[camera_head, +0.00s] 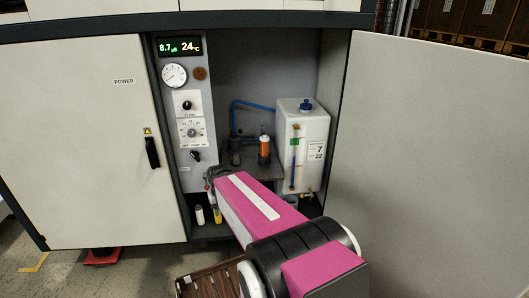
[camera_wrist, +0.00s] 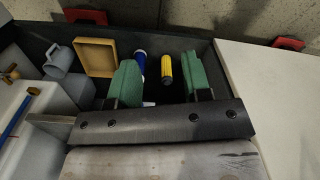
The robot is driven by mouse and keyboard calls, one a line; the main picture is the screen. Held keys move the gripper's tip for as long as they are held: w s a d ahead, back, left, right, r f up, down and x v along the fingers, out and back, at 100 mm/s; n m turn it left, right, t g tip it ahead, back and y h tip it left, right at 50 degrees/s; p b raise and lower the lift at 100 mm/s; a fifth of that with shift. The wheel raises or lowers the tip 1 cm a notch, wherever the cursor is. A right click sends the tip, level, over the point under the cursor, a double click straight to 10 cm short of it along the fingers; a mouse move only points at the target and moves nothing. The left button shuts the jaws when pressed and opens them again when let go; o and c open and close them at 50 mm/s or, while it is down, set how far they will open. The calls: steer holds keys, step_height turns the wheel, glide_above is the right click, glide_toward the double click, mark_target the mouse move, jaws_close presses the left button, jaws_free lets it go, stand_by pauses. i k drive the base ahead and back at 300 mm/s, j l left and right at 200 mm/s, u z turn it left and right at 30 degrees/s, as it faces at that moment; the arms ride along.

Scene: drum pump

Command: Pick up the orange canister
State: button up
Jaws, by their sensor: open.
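The orange canister (camera_head: 264,149) stands upright in the open cabinet, on a grey shelf (camera_head: 262,172) beside the white tank.
The white tank (camera_head: 302,140) with a blue cap stands right of the canister, with a blue pipe (camera_head: 250,104) behind. A control panel (camera_head: 186,115) stands left. A white bottle (camera_head: 199,215) stands on the cabinet floor. The wrist view shows a tan tray (camera_wrist: 97,57) and a grey jug (camera_wrist: 60,61).

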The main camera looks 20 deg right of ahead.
mark_target(263, 140)
steer(key=j+z, duration=0.35)
steer(key=i+j+z, duration=0.1)
steer(key=z, duration=0.3)
steer(key=j+z, duration=0.35)
steer(key=k, duration=0.05)
